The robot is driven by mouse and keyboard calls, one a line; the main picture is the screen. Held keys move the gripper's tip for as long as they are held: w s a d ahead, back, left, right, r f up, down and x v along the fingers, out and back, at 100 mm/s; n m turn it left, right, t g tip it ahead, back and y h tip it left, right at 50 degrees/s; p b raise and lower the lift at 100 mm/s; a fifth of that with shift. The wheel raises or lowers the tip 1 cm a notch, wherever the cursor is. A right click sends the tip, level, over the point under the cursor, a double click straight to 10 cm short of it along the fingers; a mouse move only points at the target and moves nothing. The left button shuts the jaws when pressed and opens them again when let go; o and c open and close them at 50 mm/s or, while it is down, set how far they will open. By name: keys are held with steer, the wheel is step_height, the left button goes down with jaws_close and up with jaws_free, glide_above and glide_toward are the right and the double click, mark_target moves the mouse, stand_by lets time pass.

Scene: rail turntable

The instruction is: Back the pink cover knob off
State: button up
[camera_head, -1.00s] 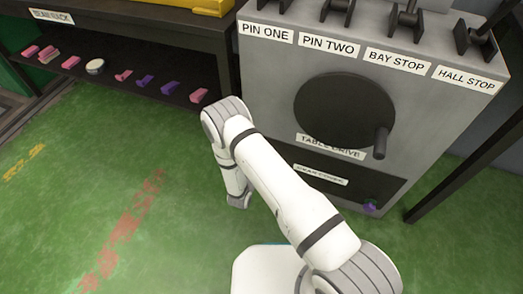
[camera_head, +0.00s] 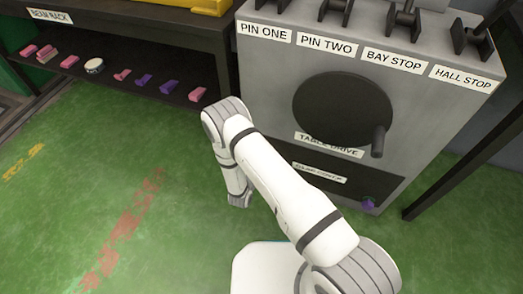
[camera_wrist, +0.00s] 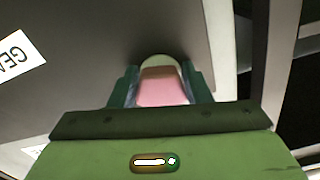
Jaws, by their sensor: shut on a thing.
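The pink knob (camera_wrist: 160,93) is between the two green fingers of my gripper (camera_wrist: 161,76) in the wrist view. The fingers are shut on it from both sides, and a pale rounded part shows just beyond it against the grey panel. In the head view the dark gear cover (camera_head: 298,158) is at the foot of the grey machine, partly hidden behind my arm. My gripper and the pink knob are hidden there. A purple knob (camera_head: 368,203) shows at the cover's lower right corner.
Above the cover is the round dark table drive wheel (camera_head: 342,108) with a projecting handle (camera_head: 378,141). Several levers (camera_head: 402,20) stand on top of the machine. A low shelf (camera_head: 107,82) with pink and purple pieces is at left. The green floor is open at left.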

steer(key=shift+d+n, duration=0.1)
steer(key=shift+n, duration=0.3)
steer(key=o, duration=1)
steer(key=p+v, duration=0.2)
steer(key=v, duration=0.5)
steer(key=shift+s, duration=0.35)
